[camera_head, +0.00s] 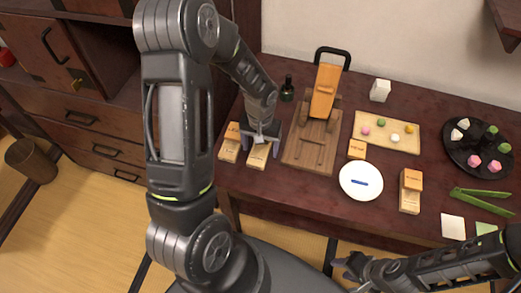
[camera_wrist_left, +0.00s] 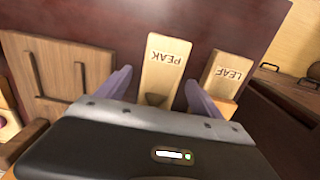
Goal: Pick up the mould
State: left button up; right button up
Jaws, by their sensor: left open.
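Two pale wooden blocks, which look like moulds, lie side by side at the table's left. In the left wrist view one is marked PEAK (camera_wrist_left: 163,65) and the other LEAF (camera_wrist_left: 228,75). In the head view the LEAF block (camera_head: 229,150) is on the left and the PEAK block (camera_head: 257,161) on the right. My left gripper (camera_head: 262,146) is open over the PEAK block. Its two fingers (camera_wrist_left: 157,88) stand on either side of that block, without visible grip. My right gripper (camera_head: 350,264) is at the lower right, off the table's front edge; its jaws are unclear.
A wooden press board (camera_head: 300,150) with a sloped orange piece (camera_head: 325,90) stands right of the blocks. A dark bottle (camera_head: 287,89) is behind. A white plate (camera_head: 361,195), sweets tray (camera_head: 372,117), black plate (camera_head: 456,157) and green tongs (camera_head: 484,201) lie further right.

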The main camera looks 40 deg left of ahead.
pick_arm(q)
jog(key=c, duration=1.5)
